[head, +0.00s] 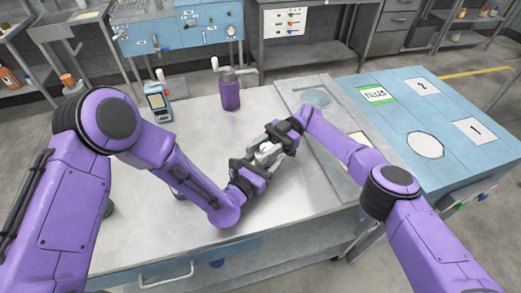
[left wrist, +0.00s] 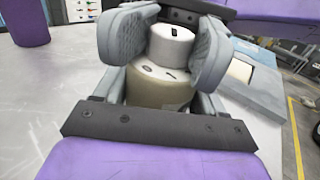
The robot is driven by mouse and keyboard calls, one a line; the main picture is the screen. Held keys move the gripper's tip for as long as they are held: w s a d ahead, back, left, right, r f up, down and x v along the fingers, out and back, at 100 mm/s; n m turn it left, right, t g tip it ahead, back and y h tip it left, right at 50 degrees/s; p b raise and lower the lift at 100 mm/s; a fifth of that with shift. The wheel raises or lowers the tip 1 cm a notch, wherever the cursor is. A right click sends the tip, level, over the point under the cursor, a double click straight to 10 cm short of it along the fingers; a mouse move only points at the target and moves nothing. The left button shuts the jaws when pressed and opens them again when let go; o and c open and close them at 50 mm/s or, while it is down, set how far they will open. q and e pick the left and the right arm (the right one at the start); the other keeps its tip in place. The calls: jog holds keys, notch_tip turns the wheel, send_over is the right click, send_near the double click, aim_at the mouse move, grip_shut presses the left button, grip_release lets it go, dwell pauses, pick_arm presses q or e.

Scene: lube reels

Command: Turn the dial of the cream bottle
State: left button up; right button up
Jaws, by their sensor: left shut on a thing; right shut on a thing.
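The cream bottle (left wrist: 158,92) is best seen in the left wrist view, between the fingers of my left gripper (left wrist: 160,100), which is shut on its body. Its pale grey dial (left wrist: 172,45), with a small black mark on top, sits between the ridged finger pads of my right gripper (left wrist: 170,42), which is shut on it. In the head view, my left gripper (head: 257,163) and right gripper (head: 272,147) meet end to end over the table, and their fingers hide most of the bottle there.
The metal table (head: 170,215) is largely bare around the grippers. A purple bottle (head: 229,92) with a grey handled top and a handheld device (head: 157,102) stand at its back. At right, a blue station (head: 400,105) carries a green-edged label and white pads marked 1 and 2.

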aim_at(262, 150)
jog(key=shift+f, duration=0.1)
jog(key=o, duration=1)
jog(key=shift+w, duration=0.1)
notch_tip(262, 150, up, 10)
jog(key=shift+r, duration=0.1)
